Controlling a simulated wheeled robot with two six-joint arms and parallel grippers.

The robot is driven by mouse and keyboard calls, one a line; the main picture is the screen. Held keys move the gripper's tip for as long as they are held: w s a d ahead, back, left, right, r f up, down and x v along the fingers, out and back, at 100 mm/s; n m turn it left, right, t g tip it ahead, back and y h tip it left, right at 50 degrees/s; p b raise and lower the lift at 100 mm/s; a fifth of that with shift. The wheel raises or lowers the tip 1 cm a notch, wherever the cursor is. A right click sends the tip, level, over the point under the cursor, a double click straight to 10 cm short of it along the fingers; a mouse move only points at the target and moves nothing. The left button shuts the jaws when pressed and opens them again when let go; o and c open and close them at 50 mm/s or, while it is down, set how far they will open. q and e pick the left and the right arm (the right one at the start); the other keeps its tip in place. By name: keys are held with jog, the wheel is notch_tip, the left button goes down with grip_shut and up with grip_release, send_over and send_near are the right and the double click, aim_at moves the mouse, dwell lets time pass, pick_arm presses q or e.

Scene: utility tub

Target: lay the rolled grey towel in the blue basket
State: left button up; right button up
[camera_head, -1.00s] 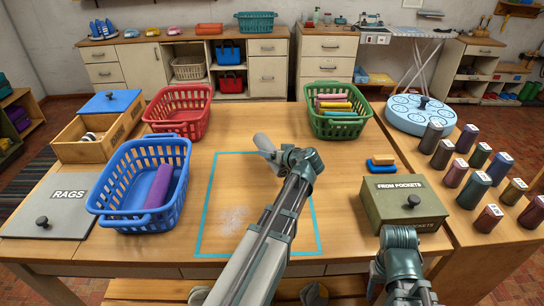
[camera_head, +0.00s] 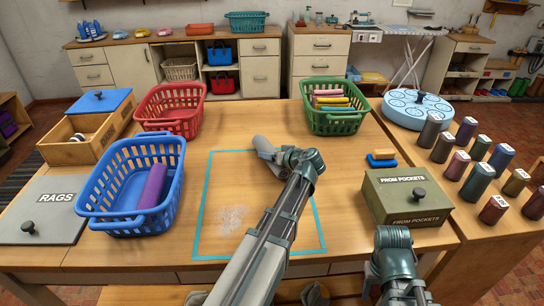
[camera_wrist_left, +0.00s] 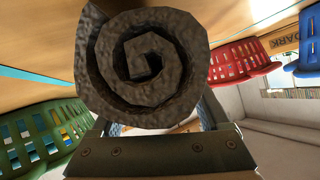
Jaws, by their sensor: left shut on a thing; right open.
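The rolled grey towel (camera_wrist_left: 150,62) fills the upper middle of the left wrist view, its spiral end facing the camera. My left gripper (camera_wrist_left: 155,126) is shut on it. In the head view my left arm reaches over the middle of the table, and its wrist hides the jaws from clear sight. The blue basket (camera_head: 92,200) stands at the table's left, apart from my left arm, with a purple roll (camera_head: 153,186) inside along its right side. My right gripper (camera_head: 402,290) is low at the right edge of the table, open, mostly cut off by the frame.
A red basket (camera_head: 150,105) stands behind the blue one, and a green basket (camera_head: 335,122) with several rolls at the back right. A rags box (camera_head: 38,215) is left, a pockets box (camera_head: 398,190) right. The teal-outlined table area (camera_head: 225,200) is clear of baskets.

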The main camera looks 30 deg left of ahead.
pick_arm(q)
jog(key=shift+f, duration=0.2)
jog(key=o, duration=1.6)
jog(key=shift+r, duration=0.1)
jog(key=shift+c, duration=0.2)
jog(key=shift+r, duration=0.2)
jog(key=p+v, duration=0.5)
jog(key=v, duration=0.5)
jog(key=shift+r, duration=0.15)
jog(key=shift+p+v, duration=0.3)
jog(key=shift+v, duration=0.55)
jog(key=shift+s, duration=0.1)
